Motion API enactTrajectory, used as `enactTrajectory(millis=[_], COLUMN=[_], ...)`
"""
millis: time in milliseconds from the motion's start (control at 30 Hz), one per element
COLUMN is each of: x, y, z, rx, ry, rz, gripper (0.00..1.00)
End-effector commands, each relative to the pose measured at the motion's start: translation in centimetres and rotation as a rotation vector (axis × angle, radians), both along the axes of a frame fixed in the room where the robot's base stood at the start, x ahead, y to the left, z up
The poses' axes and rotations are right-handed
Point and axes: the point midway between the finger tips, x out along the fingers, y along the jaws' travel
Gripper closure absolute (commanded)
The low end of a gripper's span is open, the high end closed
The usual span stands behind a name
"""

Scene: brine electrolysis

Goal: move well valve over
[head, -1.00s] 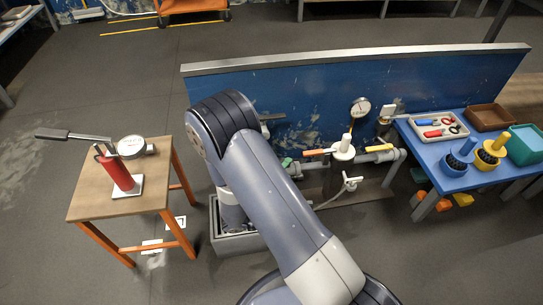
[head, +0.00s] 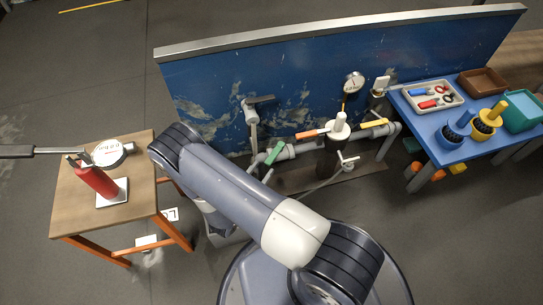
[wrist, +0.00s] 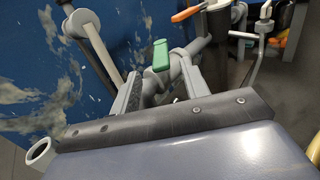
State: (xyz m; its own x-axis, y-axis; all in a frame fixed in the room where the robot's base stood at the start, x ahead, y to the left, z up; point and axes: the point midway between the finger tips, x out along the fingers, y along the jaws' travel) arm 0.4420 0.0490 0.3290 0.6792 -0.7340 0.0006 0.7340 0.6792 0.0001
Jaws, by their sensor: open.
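Several valves sit along the grey pipe run (head: 300,149) in front of the blue panel, with green (head: 274,152), orange (head: 312,134) and yellow (head: 374,123) handles. I see no readable label telling which is the well valve. In the wrist view the green handle (wrist: 160,55) stands upright on its pipe, just beyond my gripper (wrist: 163,78). My gripper is open, with its two fingers spread either side of that valve; I cannot tell whether they touch it.
A grey-handled standpipe (head: 252,115) rises left of the green handle, near the blue panel (head: 220,90). A wooden table (head: 75,220) with a red hand pump (head: 97,180) and gauge stands left. A blue table (head: 425,125) with trays and brushes stands right.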

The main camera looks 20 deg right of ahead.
Motion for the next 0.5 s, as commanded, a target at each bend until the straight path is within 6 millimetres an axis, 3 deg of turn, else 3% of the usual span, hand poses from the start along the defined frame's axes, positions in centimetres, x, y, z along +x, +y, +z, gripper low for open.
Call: enactTrajectory(millis=[200, 500], x=[2.3, 4.5], y=[-2.7, -5.0], z=[-0.2, -0.1], rx=[0.000, 0.001], ry=[0.000, 0.001], rz=[-0.005, -0.003], gripper=[0.56, 0.56])
